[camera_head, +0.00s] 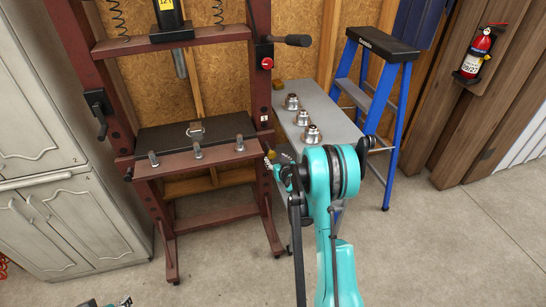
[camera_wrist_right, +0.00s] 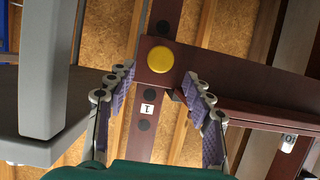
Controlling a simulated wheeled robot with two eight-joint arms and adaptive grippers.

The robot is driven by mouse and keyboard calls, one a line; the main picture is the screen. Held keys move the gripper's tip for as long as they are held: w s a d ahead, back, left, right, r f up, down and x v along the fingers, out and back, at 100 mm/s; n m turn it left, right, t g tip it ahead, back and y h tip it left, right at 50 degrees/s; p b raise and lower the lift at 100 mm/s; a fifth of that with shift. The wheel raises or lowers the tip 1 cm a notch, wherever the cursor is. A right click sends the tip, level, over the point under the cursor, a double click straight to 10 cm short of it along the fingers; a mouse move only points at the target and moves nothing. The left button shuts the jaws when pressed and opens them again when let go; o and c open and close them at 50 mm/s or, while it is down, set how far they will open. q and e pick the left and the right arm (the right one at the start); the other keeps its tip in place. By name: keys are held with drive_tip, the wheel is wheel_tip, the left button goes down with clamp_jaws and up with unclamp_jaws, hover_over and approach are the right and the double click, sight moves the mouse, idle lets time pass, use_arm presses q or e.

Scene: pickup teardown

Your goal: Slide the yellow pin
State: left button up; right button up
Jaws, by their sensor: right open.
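The yellow pin (camera_wrist_right: 161,59) shows in the right wrist view as a round yellow head on a dark red beam of the press frame. It lies between and beyond the tips of my right gripper (camera_wrist_right: 164,84). The two purple-padded fingers are spread apart with nothing between them, and the pin head appears clear of both. In the head view my right gripper (camera_head: 276,168) is beside the right post of the red press (camera_head: 258,60), partly hidden by my own teal arm.
A grey table (camera_head: 330,112) with several metal parts stands right of the press, with a blue stepladder (camera_head: 395,110) beyond it. Bolts line the press bed (camera_head: 200,157). White cabinets (camera_head: 50,190) stand at left. The floor at right (camera_head: 450,240) is clear.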

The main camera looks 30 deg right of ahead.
drive_tip(key=v, duration=0.5)
drive_tip(key=shift+s, duration=0.15)
